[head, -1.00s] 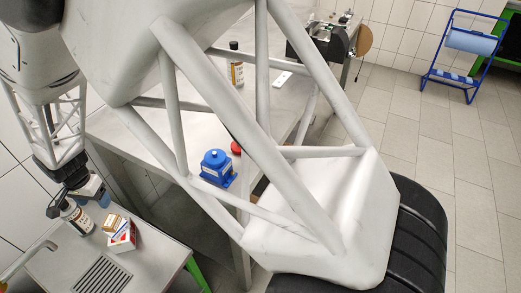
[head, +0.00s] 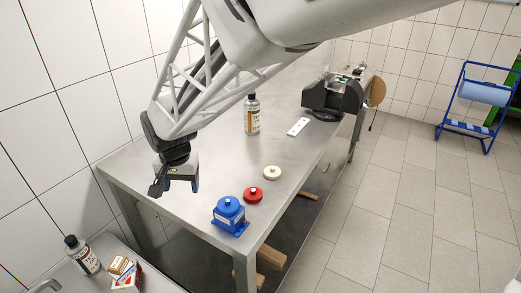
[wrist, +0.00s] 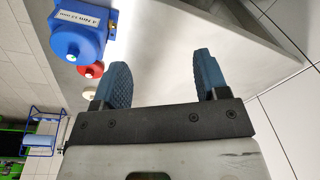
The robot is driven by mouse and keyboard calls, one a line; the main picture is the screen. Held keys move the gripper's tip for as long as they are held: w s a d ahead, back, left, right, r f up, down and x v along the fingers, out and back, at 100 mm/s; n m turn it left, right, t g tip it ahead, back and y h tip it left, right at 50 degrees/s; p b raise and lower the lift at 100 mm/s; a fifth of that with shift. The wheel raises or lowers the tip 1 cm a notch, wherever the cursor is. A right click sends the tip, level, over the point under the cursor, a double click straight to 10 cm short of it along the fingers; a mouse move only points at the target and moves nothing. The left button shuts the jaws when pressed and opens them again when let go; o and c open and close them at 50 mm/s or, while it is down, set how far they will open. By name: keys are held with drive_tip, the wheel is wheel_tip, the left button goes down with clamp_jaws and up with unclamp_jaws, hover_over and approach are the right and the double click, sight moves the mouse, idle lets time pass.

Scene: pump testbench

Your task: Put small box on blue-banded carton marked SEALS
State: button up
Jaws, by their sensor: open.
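A small tan box (head: 119,265) and a red-and-white carton (head: 128,281) are close together at the bottom left of the head view, on the small metal side table. The picture edge cuts the carton off. I cannot tell if the tan box rests on it or beside it. No blue band or SEALS marking is readable. My gripper (head: 180,186) hangs near the left end of the steel bench, up and right of the boxes. In the wrist view my gripper (wrist: 160,66) has its two blue fingers apart with nothing between them.
A blue pump-like unit (head: 229,214), a red knob (head: 253,194) and a cream knob (head: 272,173) stand on the steel bench (head: 225,165). A bottle (head: 251,115) stands behind them. Another bottle (head: 82,255) is beside the boxes. A tiled wall bounds the left.

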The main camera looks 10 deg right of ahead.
drive_tip(key=s+d+r+n, duration=0.1)
drive_tip(key=s+d+r, duration=0.3)
drive_tip(key=s+d, duration=0.6)
drive_tip(key=s+d+r+n+t, duration=0.1)
drive_tip(key=s+d+r, duration=0.3)
drive_tip(key=s+d, duration=0.7)
drive_tip(key=d, duration=0.3)
drive_tip(key=shift+s+d+n+h, duration=0.3)
